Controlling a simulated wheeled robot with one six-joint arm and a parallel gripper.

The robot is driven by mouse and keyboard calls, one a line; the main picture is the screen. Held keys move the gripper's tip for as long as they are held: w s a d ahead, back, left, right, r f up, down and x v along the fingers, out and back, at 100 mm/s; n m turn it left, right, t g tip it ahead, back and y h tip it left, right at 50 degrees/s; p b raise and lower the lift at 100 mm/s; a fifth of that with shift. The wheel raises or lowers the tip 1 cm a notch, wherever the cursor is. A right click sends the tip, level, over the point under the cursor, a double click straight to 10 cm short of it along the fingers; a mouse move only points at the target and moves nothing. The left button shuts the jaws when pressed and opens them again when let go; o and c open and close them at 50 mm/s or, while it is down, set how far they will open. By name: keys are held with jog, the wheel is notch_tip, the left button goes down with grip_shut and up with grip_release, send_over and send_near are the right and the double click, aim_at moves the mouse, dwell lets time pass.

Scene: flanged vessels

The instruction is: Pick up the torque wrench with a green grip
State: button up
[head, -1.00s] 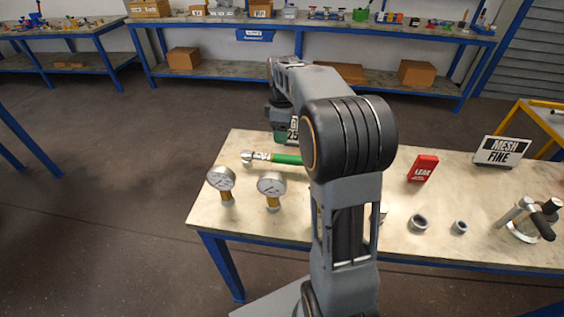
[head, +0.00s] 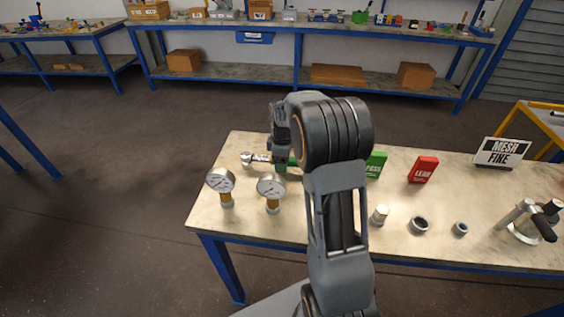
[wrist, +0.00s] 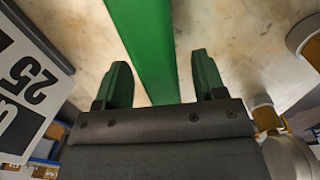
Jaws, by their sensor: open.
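The torque wrench (head: 258,158) lies on the table near its far left part. Its silver head shows in the head view, and my arm hides most of the rest. Its green grip (wrist: 148,45) fills the upper middle of the wrist view. My gripper (wrist: 164,72) is open, with one green-padded finger on each side of the grip in that view. I cannot tell whether the fingers touch it. In the head view the fingers are mostly hidden behind my arm, near the grip (head: 293,161).
Two pressure gauges, the left one (head: 221,181) and the right one (head: 271,187), stand in front of the wrench. A green block (head: 376,165) and a red block (head: 422,169) stand to the right. A sign with 25 (wrist: 30,85) is close on the left in the wrist view.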

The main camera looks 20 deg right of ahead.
jog(key=shift+f, duration=0.6)
jog(key=shift+c, duration=0.2)
jog(key=shift+w, duration=0.1)
jog(key=c, duration=1)
